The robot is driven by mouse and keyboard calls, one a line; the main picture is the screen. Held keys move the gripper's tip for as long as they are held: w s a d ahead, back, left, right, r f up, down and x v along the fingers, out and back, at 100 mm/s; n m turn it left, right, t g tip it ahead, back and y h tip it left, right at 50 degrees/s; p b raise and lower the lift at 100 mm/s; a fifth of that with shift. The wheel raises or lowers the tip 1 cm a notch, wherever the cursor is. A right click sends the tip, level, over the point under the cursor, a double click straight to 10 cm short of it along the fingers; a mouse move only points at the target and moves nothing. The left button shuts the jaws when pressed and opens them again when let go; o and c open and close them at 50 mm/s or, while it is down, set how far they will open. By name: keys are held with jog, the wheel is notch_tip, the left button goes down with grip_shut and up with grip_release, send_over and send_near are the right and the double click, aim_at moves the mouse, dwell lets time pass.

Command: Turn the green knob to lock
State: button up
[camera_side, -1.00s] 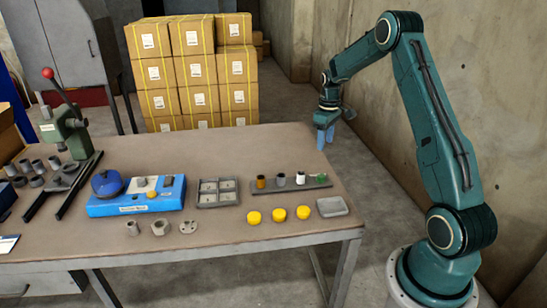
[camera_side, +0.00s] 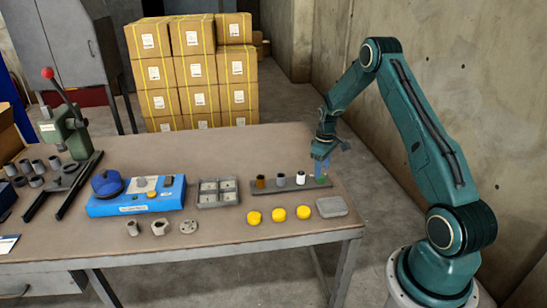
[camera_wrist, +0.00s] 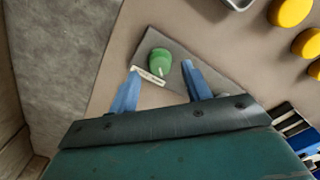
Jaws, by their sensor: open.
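The green knob (camera_wrist: 160,61) sits at the end of a grey strip and has a pale pointer line on its top. A small white label (camera_wrist: 147,76) lies beside it in the wrist view; its text is too small to read. In the side view the knob (camera_side: 320,181) is at the right end of the strip (camera_side: 264,190), partly hidden by my fingers. My gripper (camera_wrist: 163,90) is open, with a blue finger to each side and the knob just beyond the gap between the fingertips. In the side view my gripper (camera_side: 321,168) points down over the knob.
Brown, grey and white pieces (camera_side: 281,180) stand along the same strip. Several yellow discs (camera_side: 278,214) and a grey tray (camera_side: 332,207) lie in front. A blue box (camera_side: 137,197) and a green press (camera_side: 70,130) are further left. The table's back area is clear.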

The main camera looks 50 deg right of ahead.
jog(key=shift+f, duration=1.3)
jog(key=c, duration=1)
